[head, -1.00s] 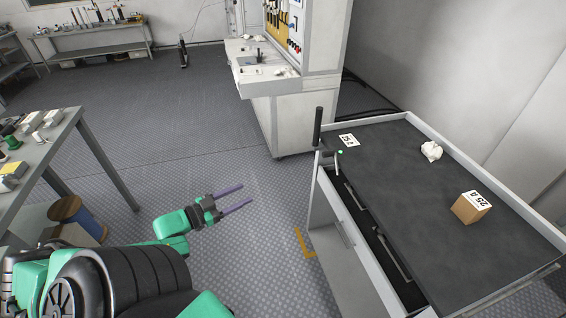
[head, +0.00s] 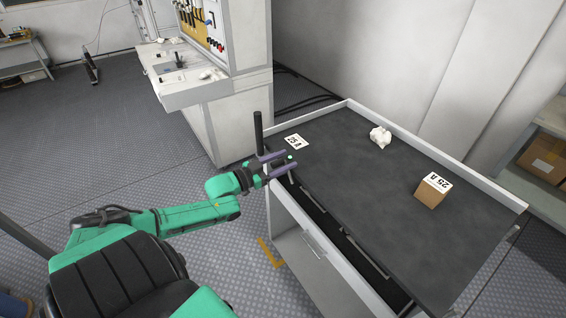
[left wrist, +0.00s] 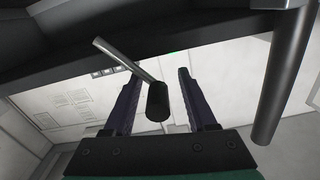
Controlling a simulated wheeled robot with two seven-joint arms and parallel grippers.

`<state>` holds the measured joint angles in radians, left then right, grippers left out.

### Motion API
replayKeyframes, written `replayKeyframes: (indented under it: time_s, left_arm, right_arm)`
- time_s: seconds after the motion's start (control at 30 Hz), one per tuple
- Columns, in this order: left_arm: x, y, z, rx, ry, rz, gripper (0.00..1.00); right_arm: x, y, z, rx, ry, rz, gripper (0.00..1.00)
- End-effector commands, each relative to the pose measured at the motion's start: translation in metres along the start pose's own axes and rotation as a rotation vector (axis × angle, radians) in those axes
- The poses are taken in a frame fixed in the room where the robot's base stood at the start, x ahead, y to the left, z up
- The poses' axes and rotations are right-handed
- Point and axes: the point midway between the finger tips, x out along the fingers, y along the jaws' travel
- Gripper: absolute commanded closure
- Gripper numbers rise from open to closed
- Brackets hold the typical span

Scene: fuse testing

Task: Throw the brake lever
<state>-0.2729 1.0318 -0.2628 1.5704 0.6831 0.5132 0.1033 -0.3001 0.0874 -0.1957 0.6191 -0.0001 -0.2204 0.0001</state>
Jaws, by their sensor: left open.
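The brake lever (left wrist: 157,98), a thin metal rod with a black knob, shows in the left wrist view. Its knob lies between the two fingers of my left gripper (left wrist: 157,88), with gaps visible on both sides. In the head view my left gripper (head: 282,161) is open at the near left corner of the cart (head: 435,133), beside a small green light (head: 291,157). The lever is mostly hidden by the fingers there. My right gripper is out of view.
A dark upright handle (head: 258,133) stands close to my left gripper; it also shows in the left wrist view (left wrist: 270,95). On the cart top are a cardboard box (head: 430,194), a white item (head: 380,136) and a label card (head: 296,142). A white workbench (head: 195,93) stands behind.

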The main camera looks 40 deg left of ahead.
Motion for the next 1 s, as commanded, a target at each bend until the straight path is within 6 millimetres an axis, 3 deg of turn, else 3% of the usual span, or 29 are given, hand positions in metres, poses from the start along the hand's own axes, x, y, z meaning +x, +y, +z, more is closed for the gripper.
replayKeyframes:
  time_s: [0.1,0.23,0.27,1.0]
  left_arm:
    - [-0.0003,0.0001,-0.0001,0.0,0.0,0.0,0.43]
    - [-0.0005,0.0001,-0.0001,0.0,0.0,0.0,0.93]
    - [-0.0005,0.0001,0.0,0.0,0.0,0.0,1.0]
    - [-0.0013,-0.0006,0.0018,0.002,-0.005,-0.002,1.0]
  right_arm:
    - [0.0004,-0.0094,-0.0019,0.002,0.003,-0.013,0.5]
    - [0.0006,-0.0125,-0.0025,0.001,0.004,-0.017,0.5]
    - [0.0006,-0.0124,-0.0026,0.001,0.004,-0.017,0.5]
    - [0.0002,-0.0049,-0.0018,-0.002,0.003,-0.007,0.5]
